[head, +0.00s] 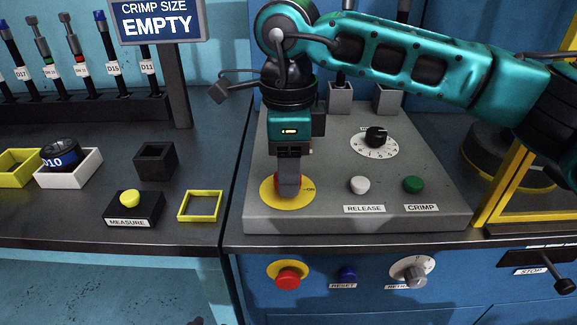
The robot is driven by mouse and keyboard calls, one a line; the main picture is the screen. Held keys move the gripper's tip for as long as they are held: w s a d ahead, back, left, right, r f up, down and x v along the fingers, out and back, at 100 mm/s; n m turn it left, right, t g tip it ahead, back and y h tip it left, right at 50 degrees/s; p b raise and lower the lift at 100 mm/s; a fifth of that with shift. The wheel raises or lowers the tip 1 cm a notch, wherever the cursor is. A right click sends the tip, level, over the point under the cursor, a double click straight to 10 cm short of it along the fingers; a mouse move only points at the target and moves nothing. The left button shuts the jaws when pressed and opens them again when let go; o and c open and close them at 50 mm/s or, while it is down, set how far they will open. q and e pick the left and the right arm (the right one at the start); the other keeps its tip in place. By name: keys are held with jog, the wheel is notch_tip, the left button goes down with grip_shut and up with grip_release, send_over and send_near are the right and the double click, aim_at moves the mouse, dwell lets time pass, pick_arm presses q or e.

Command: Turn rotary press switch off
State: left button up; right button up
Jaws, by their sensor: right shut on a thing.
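My right gripper (289,180) points straight down over the left part of the grey control panel (318,213). It is shut on the rotary press switch (278,182), a red knob on a round yellow plate (287,202). The fingers hide most of the knob, so its turned position cannot be read. Part of a label shows at the plate's right edge. My left gripper is not in view.
The panel also bears a black dial (376,138), a white RELEASE button (360,185) and a green CRIMP button (413,185). A red button (288,276) sits on the front below. A yellow frame (497,190) stands at right. A MEASURE box (133,208) sits at left.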

jog(key=shift+r, duration=0.1)
jog(key=o, duration=1.1)
jog(key=shift+c, duration=0.2)
notch_tip(320, 180, up, 13)
jog(key=p, duration=0.1)
jog(key=shift+p, duration=0.4)
